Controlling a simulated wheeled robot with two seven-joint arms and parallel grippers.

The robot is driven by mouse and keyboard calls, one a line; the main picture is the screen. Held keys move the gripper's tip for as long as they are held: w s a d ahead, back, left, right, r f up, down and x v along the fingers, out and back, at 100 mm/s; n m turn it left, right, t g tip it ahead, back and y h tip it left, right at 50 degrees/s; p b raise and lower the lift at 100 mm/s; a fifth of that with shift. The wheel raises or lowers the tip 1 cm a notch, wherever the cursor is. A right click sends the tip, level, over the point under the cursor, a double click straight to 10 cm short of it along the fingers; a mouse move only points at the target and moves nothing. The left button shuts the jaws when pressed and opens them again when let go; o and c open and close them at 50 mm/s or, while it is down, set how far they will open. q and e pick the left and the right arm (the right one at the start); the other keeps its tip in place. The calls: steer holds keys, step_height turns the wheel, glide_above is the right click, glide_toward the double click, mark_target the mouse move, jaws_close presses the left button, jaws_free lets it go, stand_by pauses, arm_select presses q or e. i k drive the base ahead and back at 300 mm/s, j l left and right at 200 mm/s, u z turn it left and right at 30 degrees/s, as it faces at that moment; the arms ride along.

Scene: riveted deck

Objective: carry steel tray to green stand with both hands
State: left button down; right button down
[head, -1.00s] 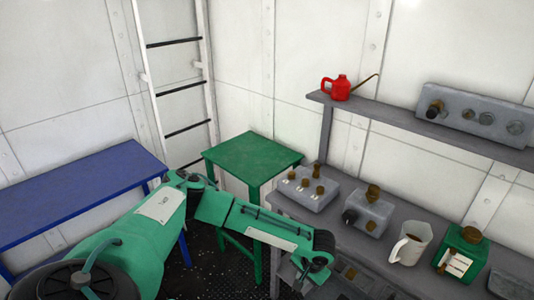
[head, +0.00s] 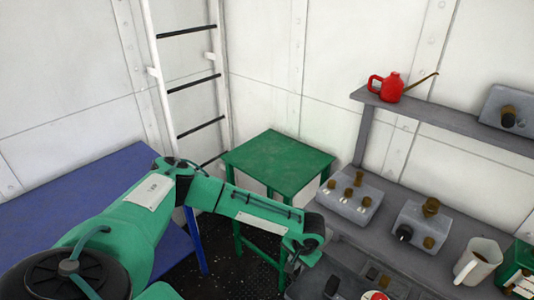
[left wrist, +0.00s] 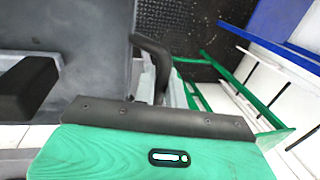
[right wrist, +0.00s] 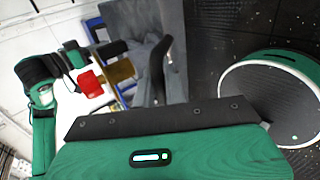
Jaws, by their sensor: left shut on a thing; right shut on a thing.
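The green stand (head: 280,160) is a small square table against the far wall, right of the ladder, and the visible part of its top is bare. The grey steel tray (head: 345,268) shows at the bottom of the head view, partly cut off, with small items in it. My left gripper (left wrist: 152,70) is shut on the tray at a dark handle. My right gripper (right wrist: 158,70) is shut on it at another dark handle, with a red item (right wrist: 90,83) and a brown item beyond. The right arm is outside the head view.
A grey workbench (head: 400,245) with switch boxes and a white mug (head: 478,262) stands to the right of the stand. A red oil can (head: 391,88) is on the shelf above. A blue table (head: 85,195) is at left. Dark floor shows before the stand.

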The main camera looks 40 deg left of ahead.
mark_target(278, 157)
steer(key=j, duration=2.4)
